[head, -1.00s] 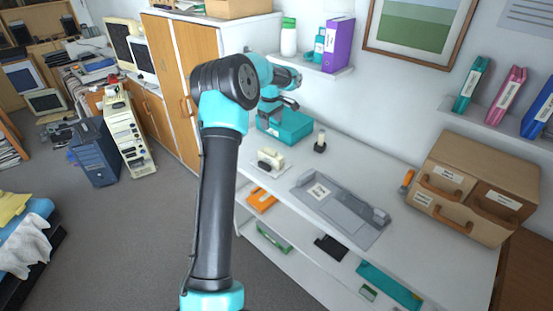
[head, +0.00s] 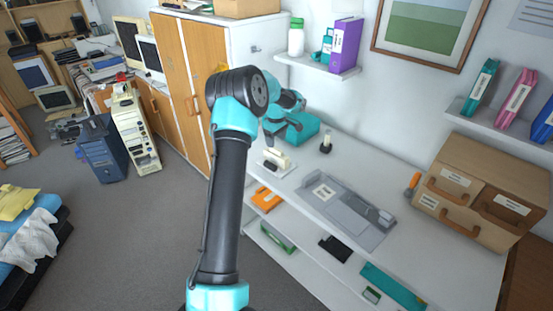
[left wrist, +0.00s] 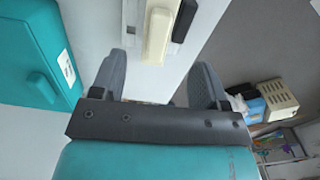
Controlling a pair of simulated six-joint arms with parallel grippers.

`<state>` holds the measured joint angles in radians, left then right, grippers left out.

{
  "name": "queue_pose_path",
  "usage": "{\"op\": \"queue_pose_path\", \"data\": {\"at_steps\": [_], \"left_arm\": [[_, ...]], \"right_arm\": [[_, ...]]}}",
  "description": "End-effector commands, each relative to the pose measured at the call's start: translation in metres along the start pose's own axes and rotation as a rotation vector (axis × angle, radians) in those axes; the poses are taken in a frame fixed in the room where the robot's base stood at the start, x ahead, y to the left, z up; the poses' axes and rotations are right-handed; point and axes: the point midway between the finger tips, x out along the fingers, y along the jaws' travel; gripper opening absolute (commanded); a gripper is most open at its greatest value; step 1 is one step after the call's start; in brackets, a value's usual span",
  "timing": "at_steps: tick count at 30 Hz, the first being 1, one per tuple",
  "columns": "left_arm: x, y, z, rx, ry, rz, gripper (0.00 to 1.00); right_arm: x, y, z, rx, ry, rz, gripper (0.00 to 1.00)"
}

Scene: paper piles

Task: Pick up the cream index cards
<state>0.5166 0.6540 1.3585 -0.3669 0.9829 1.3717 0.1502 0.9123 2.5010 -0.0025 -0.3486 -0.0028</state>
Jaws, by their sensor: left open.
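A cream block (head: 277,158), which could be the index cards, sits near the front left of the white table. In the left wrist view it is a pale upright bar (left wrist: 160,32) at the top centre, with its near end between the lines of my two fingers. My left gripper (head: 272,138) is just above and behind the block in the head view. In the left wrist view the gripper (left wrist: 160,62) has its fingers wide apart with nothing held. Whether they touch the block cannot be told. My right gripper is out of view.
A dark item (head: 268,165) lies against the cream block. A teal box (head: 300,127) stands close behind it and also fills the left of the left wrist view (left wrist: 38,60). A small black-based stamp (head: 326,146) and a grey tray (head: 370,232) are to the right.

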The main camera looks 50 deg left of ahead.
Motion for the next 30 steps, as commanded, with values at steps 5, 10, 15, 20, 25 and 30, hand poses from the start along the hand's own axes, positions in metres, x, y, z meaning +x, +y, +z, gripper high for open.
{"op": "queue_pose_path", "data": {"at_steps": [5,10,15,20,25,30], "left_arm": [[0.027,0.0,0.0,0.001,-0.001,-0.001,0.68],[0.035,0.0,0.0,0.0,0.0,-0.001,0.68],[0.034,0.0,0.0,0.0,0.0,0.0,0.68],[0.037,0.0,0.0,0.0,-0.001,-0.001,0.68],[0.056,0.002,0.0,-0.001,-0.001,-0.002,0.68],[0.078,0.003,0.0,0.0,-0.001,-0.001,0.68]], "right_arm": [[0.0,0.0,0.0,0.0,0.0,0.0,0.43],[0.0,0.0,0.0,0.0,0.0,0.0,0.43],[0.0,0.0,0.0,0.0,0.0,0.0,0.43],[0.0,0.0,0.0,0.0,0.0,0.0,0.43],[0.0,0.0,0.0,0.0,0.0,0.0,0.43],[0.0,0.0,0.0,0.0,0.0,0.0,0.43]]}}
